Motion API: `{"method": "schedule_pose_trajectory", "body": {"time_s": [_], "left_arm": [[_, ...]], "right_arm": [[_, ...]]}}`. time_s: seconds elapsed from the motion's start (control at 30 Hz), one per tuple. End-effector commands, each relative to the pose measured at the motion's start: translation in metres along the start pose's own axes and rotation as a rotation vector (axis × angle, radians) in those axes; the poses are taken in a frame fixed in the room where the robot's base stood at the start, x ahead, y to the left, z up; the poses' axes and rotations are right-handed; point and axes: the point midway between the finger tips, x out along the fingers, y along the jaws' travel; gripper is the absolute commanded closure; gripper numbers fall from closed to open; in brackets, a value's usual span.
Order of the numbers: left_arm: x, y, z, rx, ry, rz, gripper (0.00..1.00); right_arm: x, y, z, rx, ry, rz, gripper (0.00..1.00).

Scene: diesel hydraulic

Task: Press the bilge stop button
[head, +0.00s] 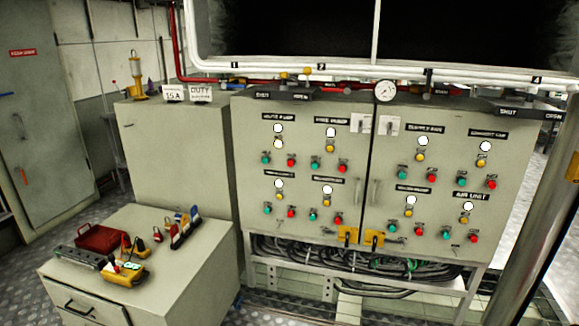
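A grey two-door control cabinet (304,190) stands in the middle of the head view, its doors facing me. Each door has several groups of a black label, a white lamp and yellow, green and red buttons. The upper-left label (277,117) seems to end in "PUMP", but its first word is too blurred to read surely. A green button (266,160) and a red button (291,162) sit below it. Other red buttons, such as one at the upper middle (343,168), look alike. I cannot tell surely which is bilge stop. Neither gripper is in view.
A low grey cabinet (190,275) at front left carries a red box (101,238), a yellow device (125,274) and padlocks. A taller grey cabinet (180,145) stands behind it. Yellow latches (347,236) and cables (370,262) are at the panel's bottom. A post (535,220) stands right.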

Motion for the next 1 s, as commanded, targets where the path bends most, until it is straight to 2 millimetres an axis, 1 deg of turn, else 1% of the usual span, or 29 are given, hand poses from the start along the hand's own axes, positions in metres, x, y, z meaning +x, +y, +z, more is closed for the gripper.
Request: {"method": "schedule_pose_trajectory", "body": {"time_s": [0.03, 0.4, 0.5, 1.0], "left_arm": [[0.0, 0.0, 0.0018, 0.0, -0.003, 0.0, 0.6], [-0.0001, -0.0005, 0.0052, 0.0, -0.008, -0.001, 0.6], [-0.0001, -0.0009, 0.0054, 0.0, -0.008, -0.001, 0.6], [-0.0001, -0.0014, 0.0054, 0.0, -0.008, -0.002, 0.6]], "right_arm": [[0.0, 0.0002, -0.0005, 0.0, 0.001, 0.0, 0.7], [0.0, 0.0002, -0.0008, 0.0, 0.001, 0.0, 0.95], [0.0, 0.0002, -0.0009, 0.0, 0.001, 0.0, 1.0], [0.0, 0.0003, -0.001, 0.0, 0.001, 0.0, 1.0]]}}
